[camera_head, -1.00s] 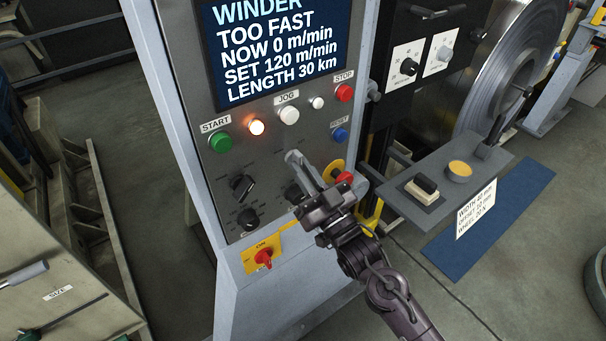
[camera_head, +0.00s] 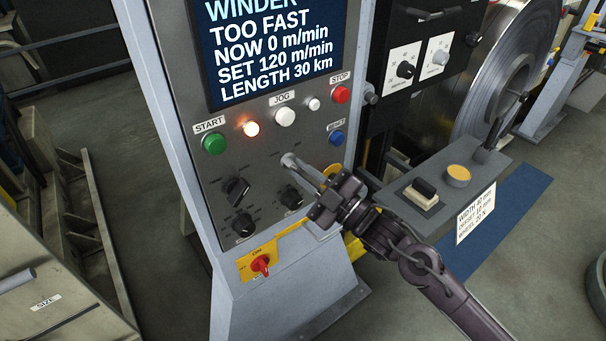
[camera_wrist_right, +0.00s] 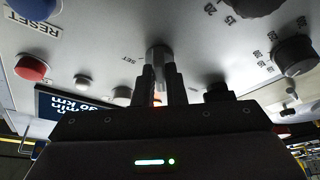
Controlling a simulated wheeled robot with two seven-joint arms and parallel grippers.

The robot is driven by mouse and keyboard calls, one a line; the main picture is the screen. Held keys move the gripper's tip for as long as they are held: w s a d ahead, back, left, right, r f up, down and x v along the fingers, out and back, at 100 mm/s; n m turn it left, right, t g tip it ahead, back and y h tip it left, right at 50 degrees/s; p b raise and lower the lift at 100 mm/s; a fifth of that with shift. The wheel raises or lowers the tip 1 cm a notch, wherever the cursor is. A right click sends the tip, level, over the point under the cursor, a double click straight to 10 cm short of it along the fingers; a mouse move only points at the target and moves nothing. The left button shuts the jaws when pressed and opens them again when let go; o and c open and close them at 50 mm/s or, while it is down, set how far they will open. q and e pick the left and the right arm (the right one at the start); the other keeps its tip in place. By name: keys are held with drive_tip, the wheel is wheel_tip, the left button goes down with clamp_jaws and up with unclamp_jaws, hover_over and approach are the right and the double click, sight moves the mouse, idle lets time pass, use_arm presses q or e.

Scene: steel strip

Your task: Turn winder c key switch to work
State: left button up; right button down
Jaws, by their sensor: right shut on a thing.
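The winder panel (camera_head: 262,165) carries a screen with a WINDER heading, buttons and knobs. A silver key switch (camera_head: 289,160) sticks out of it, below the button row; it also shows in the right wrist view (camera_wrist_right: 158,54) beside a small SET label. My right gripper (camera_head: 309,179) is shut on the key switch, its two dark fingers (camera_wrist_right: 160,84) on either side of the silver part. The fingers and gripper body hide the key's grip and the other position label, so its exact angle cannot be read. My left gripper is not in view.
Close by are a blue RESET button (camera_head: 337,138), a black selector (camera_head: 236,190), dark knobs (camera_head: 290,198) and a red rotary switch (camera_head: 261,264) on yellow. A grey shelf (camera_head: 440,209) with a black-handled block stands right of the panel, near my forearm.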

drive_tip(key=shift+n, duration=0.4)
drive_tip(key=c, duration=1.5)
unclamp_jaws()
drive_tip(key=b+v, duration=0.2)
drive_tip(key=v, duration=0.6)
